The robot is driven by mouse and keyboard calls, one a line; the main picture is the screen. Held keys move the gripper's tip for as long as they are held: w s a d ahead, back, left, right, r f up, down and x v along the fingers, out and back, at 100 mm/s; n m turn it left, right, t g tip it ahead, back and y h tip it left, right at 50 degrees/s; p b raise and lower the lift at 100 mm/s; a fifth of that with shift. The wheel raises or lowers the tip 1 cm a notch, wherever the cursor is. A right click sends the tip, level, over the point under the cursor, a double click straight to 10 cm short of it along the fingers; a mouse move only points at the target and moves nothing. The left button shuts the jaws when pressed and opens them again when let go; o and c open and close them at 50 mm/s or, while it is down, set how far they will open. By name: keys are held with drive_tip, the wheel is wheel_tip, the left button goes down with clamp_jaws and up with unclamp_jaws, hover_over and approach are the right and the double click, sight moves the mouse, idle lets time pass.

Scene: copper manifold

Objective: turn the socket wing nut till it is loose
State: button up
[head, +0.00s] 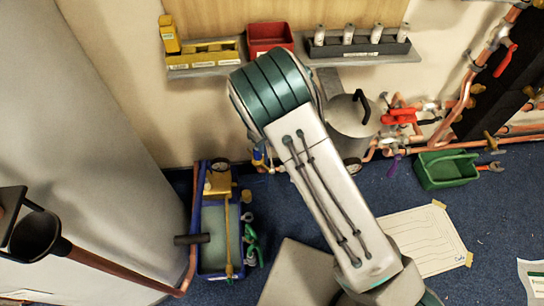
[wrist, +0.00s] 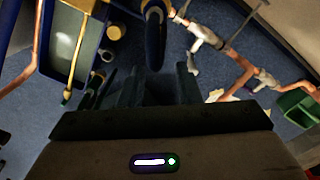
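I cannot pick out the socket wing nut for certain in either view. In the wrist view my gripper (wrist: 158,88) shows as dark fingers set apart, with nothing clearly held between them. A dark blue upright part (wrist: 155,35) stands just beyond the fingertips, apart from them as far as I can tell. Pale metal fittings (wrist: 205,35) on the copper pipework are to its right. In the head view my arm covers the middle of the scene and hides my gripper. A small blue and brass fitting (head: 259,158) shows just left of the arm, by the wall.
A blue trough (head: 201,262) with a brass-coloured rod stands left. A grey pot (head: 352,122), copper pipes with a red valve handle (head: 398,116), and a green crate (head: 447,170) are right. A shelf (head: 208,71) with bins is above. Blue floor shows between them.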

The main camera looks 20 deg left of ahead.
sight(267, 168)
wheel_tip(267, 168, down, 14)
drive_tip(key=b, duration=0.4)
drive_tip(key=shift+s+r+b, duration=0.1)
drive_tip(key=shift+r+b, duration=0.05)
drive_tip(key=shift+b, duration=0.2)
clamp_jaws()
